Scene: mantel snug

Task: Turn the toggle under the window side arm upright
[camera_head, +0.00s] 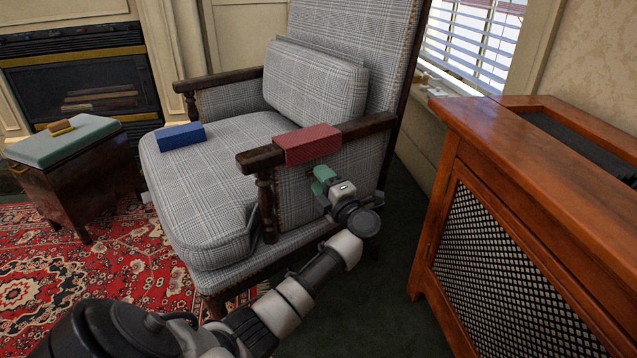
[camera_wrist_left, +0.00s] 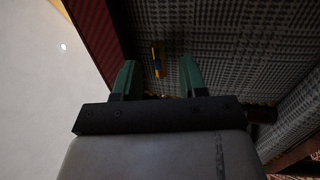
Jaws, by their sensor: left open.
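My left gripper (camera_head: 322,181) is under that arm, beside the panel, with green fingers. In the left wrist view the gripper (camera_wrist_left: 158,80) is open and empty, and the toggle appears between and beyond its fingertips, apart from them. In the head view the fingers mostly hide the toggle. My right gripper is not in view.
A wooden cabinet with a mesh front (camera_head: 500,260) stands at the right. A blue block (camera_head: 180,136) lies on the seat. A small padded stool (camera_head: 75,180) stands at the left. Dark floor is free between chair and cabinet.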

